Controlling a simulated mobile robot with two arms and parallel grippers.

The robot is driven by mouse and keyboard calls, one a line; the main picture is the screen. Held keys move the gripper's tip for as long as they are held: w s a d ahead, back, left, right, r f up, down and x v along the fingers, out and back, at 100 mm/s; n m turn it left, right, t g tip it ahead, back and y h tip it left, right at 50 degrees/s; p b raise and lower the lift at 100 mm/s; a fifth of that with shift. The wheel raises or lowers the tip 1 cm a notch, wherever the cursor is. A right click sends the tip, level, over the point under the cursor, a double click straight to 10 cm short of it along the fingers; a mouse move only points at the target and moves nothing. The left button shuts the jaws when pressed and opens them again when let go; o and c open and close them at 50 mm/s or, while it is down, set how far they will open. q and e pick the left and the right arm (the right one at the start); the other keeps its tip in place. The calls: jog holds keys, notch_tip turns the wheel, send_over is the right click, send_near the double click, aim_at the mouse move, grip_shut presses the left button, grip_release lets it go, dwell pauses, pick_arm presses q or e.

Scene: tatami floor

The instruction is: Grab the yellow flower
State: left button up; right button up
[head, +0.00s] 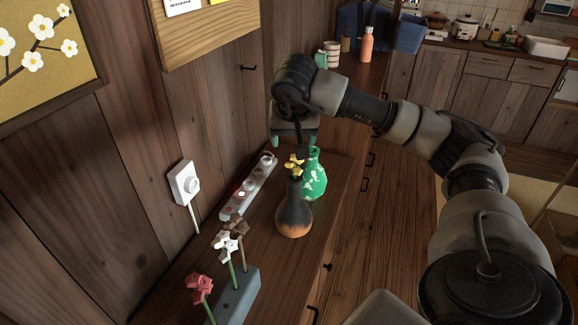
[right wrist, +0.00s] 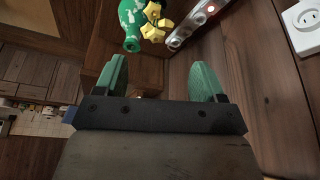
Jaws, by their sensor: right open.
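The yellow flower (head: 295,165) stands in a dark vase with an orange base (head: 294,215) on the wooden cabinet top. My right gripper (head: 294,142) is in the head view just above and behind the flower, its green fingers spread and empty. In the right wrist view the yellow flower (right wrist: 157,24) shows beyond the open fingers (right wrist: 160,65), roughly between them and apart from them. The dark vase is not clearly seen there. My left gripper is not in view.
A green and white vase (head: 315,178) stands close behind the dark vase. A power strip (head: 250,188) lies along the wall by a white outlet (head: 184,184). A grey block (head: 238,296) holds white, brown and red flowers in front. An orange bottle (head: 366,44) stands farther back.

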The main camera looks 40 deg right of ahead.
aim_at(293, 155)
jog(key=x, duration=0.3)
jog(key=shift+s+f, duration=0.1)
jog(key=shift+d+f, duration=0.1)
jog(key=shift+f, duration=0.2)
jog(key=p+x, duration=0.1)
jog(key=x, duration=0.3)
jog(key=shift+d+f, duration=0.1)
jog(key=shift+d, duration=0.15)
jog(key=shift+f, duration=0.2)
jog(key=shift+c, duration=0.9)
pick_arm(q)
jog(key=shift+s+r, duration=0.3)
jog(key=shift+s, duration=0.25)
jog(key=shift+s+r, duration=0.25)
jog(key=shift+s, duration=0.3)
pick_arm(e)
jog(key=c, duration=0.8)
